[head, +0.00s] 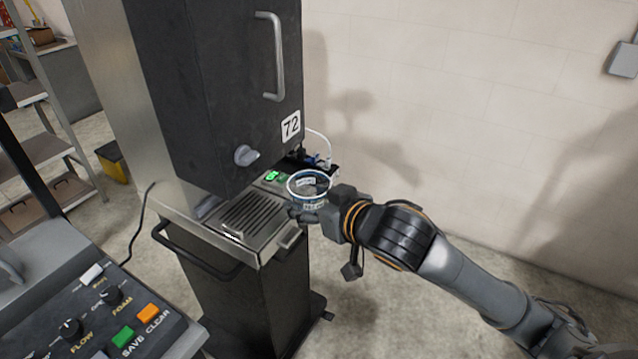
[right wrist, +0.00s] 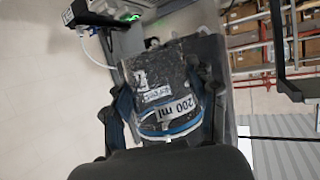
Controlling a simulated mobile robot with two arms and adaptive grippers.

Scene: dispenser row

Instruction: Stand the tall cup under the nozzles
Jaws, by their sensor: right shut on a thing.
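The clear cup (head: 308,188) has a white rim and a blue band. In the right wrist view the cup (right wrist: 158,88) shows a "200 ml" label. My right gripper (head: 311,209) is shut on the cup, with a finger on each side of it. It holds the cup at the right side of the dark dispenser (head: 225,80), to the right of the slotted drip tray (head: 243,222). The nozzles are hidden beneath the dispenser body. My left gripper is not in view.
The dispenser carries a knob (head: 246,155), a handle (head: 272,57) and a "72" plate (head: 291,125). A rail handle (head: 198,257) juts out at the stand's front. A control panel (head: 95,320) is at the lower left. A wall (head: 430,90) stands behind.

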